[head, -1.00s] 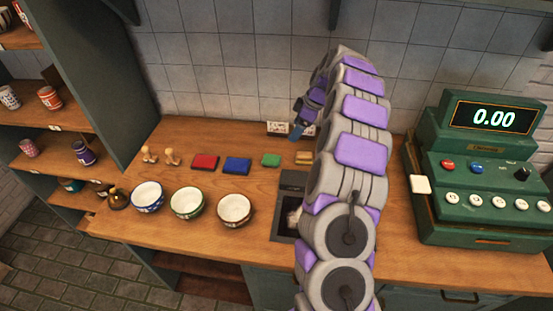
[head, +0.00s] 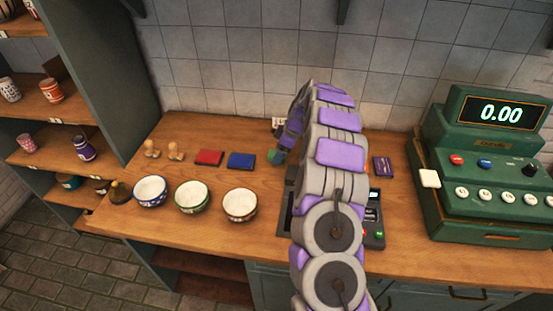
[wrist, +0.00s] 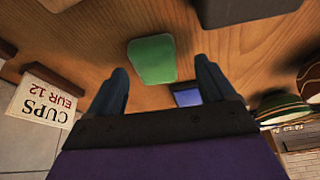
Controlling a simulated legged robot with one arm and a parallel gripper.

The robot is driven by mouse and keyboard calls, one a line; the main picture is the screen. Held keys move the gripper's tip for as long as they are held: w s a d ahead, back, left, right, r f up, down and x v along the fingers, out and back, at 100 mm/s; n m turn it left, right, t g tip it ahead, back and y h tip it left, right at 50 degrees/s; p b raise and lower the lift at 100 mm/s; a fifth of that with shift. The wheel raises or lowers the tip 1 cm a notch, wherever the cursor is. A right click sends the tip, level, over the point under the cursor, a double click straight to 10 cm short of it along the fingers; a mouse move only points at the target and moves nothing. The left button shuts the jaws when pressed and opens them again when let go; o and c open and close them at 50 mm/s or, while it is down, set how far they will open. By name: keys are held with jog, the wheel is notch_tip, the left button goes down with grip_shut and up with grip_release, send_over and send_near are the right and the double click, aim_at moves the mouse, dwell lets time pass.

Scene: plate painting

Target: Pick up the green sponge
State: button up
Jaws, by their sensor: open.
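The green sponge (wrist: 152,60) lies on the wooden counter in the wrist view, just beyond and between my two open fingertips. In the head view only a small green part (head: 274,156) shows beside my gripper (head: 284,150); the arm and gripper hide the rest. My gripper (wrist: 163,85) is open in the wrist view, with nothing between its fingers. I cannot tell exactly how high it is above the sponge.
A blue block (head: 241,160) and a red block (head: 209,157) lie left of the gripper. Bowls (head: 240,204) stand in front. A "CUPS EUR 12" sign (wrist: 45,101) stands near the wall. A green cash register (head: 490,165) fills the right.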

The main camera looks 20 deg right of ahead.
jog(key=shift+a+x, duration=0.25)
jog(key=shift+x, duration=0.8)
jog(key=shift+d, duration=1.2)
jog(key=c, duration=0.3)
jog(key=shift+c, duration=0.8)
jog(key=shift+s+a, duration=0.1)
jog(key=shift+a, duration=0.55)
jog(key=c, duration=0.4)
jog(key=shift+c, duration=1.3)
jog(key=shift+d, duration=0.1)
jog(key=shift+d+r, duration=0.1)
jog(key=shift+r, duration=0.05)
